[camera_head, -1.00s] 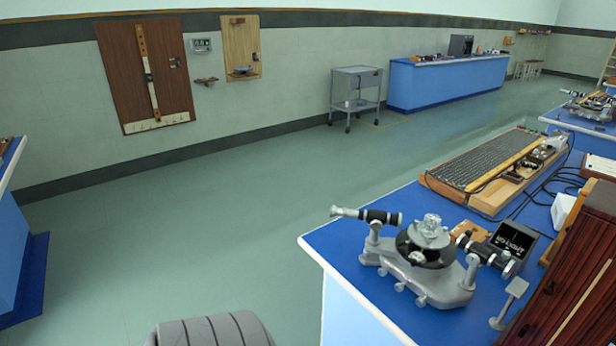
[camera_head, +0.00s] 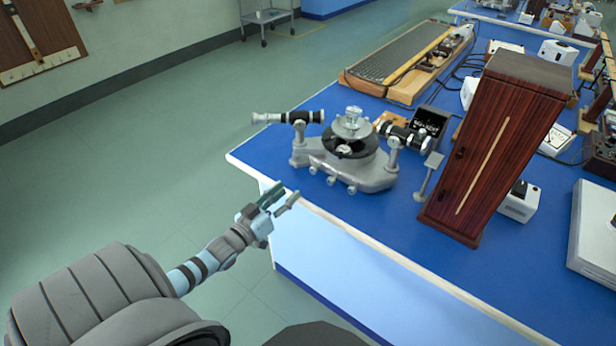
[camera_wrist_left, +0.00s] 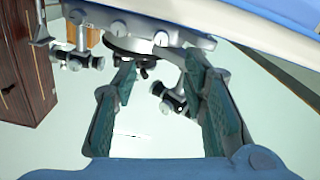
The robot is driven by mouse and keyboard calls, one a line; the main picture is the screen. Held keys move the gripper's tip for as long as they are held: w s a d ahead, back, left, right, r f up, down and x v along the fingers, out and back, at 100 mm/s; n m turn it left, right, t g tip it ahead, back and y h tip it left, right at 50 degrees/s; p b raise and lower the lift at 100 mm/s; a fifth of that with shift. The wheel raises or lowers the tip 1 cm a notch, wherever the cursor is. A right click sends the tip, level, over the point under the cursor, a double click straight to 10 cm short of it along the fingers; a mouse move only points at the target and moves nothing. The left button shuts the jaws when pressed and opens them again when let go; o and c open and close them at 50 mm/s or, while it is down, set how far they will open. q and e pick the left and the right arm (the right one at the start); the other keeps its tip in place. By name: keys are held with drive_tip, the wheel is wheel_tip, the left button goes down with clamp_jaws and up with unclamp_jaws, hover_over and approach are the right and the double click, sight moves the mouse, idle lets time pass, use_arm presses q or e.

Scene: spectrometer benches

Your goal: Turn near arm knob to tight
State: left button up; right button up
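The grey spectrometer (camera_head: 345,170) stands on the blue bench near its left corner, with a round black table in its middle and two black-and-silver tubes. Several small knobs (camera_head: 330,181) line the near side of its base; which one is the near arm knob, and how tight it is, I cannot tell. My left gripper (camera_head: 280,201) is in front of the bench edge, apart from the spectrometer. In the left wrist view the gripper (camera_wrist_left: 162,72) is open and empty, and the spectrometer (camera_wrist_left: 185,40) shows upside down beyond its fingers. My right gripper is not in view.
A dark wooden box (camera_head: 490,150) stands right of the spectrometer, with a small stand (camera_head: 429,178) between them. The floor left of the bench is clear.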

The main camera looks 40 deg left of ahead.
sight(312, 171)
use_arm(q)
drive_tip(key=w+b, duration=0.1)
drive_tip(key=w, duration=0.4)
drive_tip(key=w+b, duration=0.2)
drive_tip(key=w, duration=0.3)
drive_tip(key=shift+w+a+f, duration=0.2)
drive_tip(key=shift+w, duration=0.15)
clamp_jaws()
